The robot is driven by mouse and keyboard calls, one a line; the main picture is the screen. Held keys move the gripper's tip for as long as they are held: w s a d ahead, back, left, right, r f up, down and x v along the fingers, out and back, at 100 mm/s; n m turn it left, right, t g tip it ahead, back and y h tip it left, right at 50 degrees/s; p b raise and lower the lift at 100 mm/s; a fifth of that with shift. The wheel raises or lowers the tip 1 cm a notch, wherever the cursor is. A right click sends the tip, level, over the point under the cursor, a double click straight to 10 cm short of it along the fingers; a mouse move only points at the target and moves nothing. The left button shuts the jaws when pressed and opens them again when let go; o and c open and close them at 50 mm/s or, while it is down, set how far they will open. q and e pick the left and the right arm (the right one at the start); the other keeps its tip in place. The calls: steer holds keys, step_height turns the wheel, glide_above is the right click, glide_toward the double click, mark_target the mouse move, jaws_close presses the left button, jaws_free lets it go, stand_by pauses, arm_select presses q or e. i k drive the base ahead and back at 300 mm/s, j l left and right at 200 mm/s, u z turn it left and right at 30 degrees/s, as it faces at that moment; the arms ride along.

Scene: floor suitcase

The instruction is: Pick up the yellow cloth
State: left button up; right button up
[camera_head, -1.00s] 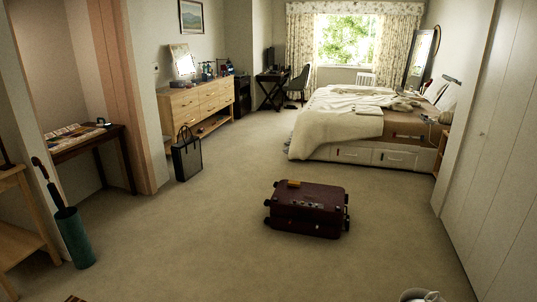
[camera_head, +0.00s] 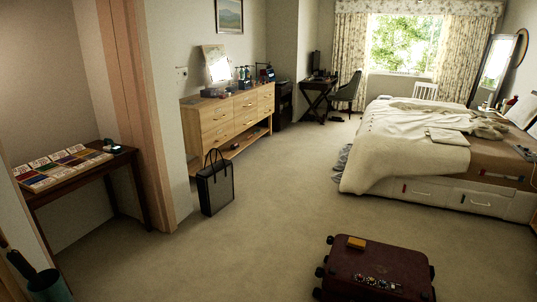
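A small yellow folded cloth (camera_head: 356,243) lies on top of a dark red suitcase (camera_head: 350,268), near its far left edge. The suitcase lies flat on the carpet at the bottom right of the head view, its near side cut off by the frame. Several small round things sit on the suitcase in front of the cloth. Neither of my grippers is in view.
A black bag (camera_head: 215,186) stands on the floor by a wooden dresser (camera_head: 227,116). A bed (camera_head: 405,150) fills the right back. A green umbrella stand (camera_head: 48,287) is at the lower left. Open carpet (camera_head: 250,225) lies between the bag and the suitcase.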

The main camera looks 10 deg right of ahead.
mark_target(355, 243)
steer(key=i+u, duration=0.1)
steer(key=i, duration=2.3)
